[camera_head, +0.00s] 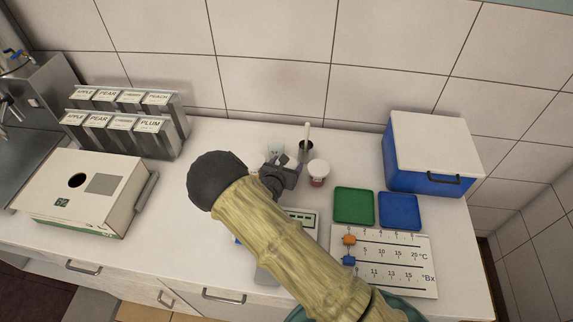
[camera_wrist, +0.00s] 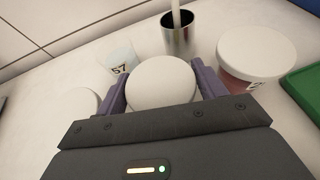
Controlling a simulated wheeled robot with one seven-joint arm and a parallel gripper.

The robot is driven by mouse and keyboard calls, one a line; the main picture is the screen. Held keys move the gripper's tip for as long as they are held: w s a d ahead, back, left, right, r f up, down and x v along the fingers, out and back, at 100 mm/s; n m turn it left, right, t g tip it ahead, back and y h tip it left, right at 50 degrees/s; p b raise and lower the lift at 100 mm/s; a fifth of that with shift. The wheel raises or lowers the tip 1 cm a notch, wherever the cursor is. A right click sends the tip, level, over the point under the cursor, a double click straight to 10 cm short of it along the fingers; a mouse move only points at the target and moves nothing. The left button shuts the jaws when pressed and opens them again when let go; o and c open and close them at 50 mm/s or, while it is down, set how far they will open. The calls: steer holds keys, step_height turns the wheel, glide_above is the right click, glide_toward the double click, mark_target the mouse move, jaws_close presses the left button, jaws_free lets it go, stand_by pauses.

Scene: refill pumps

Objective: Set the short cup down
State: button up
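In the wrist view my gripper (camera_wrist: 161,82) has its two purple fingers against opposite sides of a round white-topped cup (camera_wrist: 160,84), which I take for the short cup. Its body is hidden under its top and the gripper, so I cannot tell whether it touches the counter. In the head view my gripper (camera_head: 283,170) is low over the counter at the end of my arm, and the held cup cannot be made out there.
Close around my gripper are a clear cup marked 57 (camera_wrist: 119,62), a metal cup with a stick (camera_wrist: 178,36), a white-lidded red jar (camera_wrist: 256,55) and another white round top (camera_wrist: 77,106). Green (camera_head: 353,206) and blue (camera_head: 398,211) trays and a cooler (camera_head: 432,155) stand right.

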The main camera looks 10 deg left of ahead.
steer(key=shift+o, duration=1.4)
steer(key=shift+r, duration=0.15)
steer(key=b+v, duration=0.2)
steer(key=v, duration=1)
steer(key=shift+b, duration=0.3)
